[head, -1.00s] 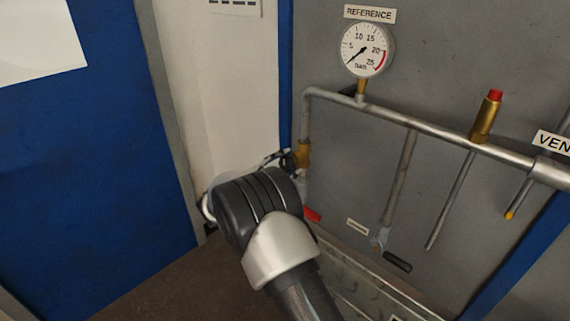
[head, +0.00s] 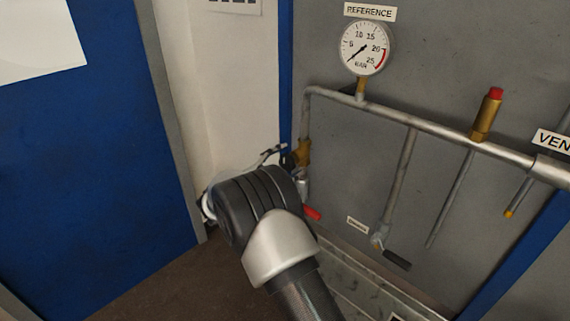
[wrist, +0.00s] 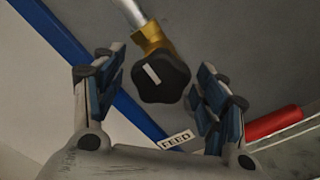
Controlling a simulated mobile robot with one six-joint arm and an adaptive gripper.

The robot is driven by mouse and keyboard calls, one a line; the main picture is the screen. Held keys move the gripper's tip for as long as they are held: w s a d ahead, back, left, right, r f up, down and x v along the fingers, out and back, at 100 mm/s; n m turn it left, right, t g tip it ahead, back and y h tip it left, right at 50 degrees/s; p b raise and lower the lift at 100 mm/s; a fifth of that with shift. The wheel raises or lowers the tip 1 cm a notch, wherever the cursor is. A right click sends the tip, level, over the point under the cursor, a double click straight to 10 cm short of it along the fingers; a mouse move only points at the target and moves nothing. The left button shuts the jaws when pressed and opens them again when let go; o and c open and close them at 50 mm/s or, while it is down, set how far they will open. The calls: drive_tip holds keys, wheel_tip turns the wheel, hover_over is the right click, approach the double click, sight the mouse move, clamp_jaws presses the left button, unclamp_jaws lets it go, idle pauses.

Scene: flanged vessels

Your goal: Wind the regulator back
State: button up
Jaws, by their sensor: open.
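The regulator shows in the wrist view as a black lobed knob (wrist: 162,76) with a white mark, on a brass body (wrist: 150,38). My gripper (wrist: 158,92) is open, with one blue-padded finger on each side of the knob and a visible gap on both sides. In the head view the brass regulator body (head: 302,152) sits on the pipe's left drop, and my arm hides part of the area below it. The reference gauge (head: 365,48) has its needle pointing to the low end, lower left.
A red handle (head: 312,213) is just right of my wrist; it also shows in the wrist view (wrist: 272,122), beside the right finger. A FEED label (wrist: 175,140) lies below the knob. A drain pipe with a dark lever (head: 396,259) and a red-capped brass valve (head: 488,115) are further right.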

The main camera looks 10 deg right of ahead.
drive_tip(key=v, duration=1.2)
drive_tip(key=s+d+r+m+g+y, duration=0.2)
drive_tip(key=s+d+r+m+g, duration=0.2)
drive_tip(key=s+d, duration=0.45)
drive_tip(key=s+d+r+m+g+y, duration=0.3)
drive_tip(key=s+d+r+m+g, duration=0.1)
drive_tip(key=s+d, duration=0.4)
drive_tip(key=s+a+m+t+y, duration=0.1)
drive_tip(key=s+a+m+y, duration=0.2)
drive_tip(key=s, duration=0.8)
drive_tip(key=s+a+f+m+t+y, duration=0.1)
drive_tip(key=s+a+m+y, duration=0.2)
drive_tip(key=s, duration=0.9)
drive_tip(key=m+y, duration=0.1)
drive_tip(key=y, duration=0.2)
drive_tip(key=shift+m+y, duration=0.3)
drive_tip(key=shift+m, duration=0.1)
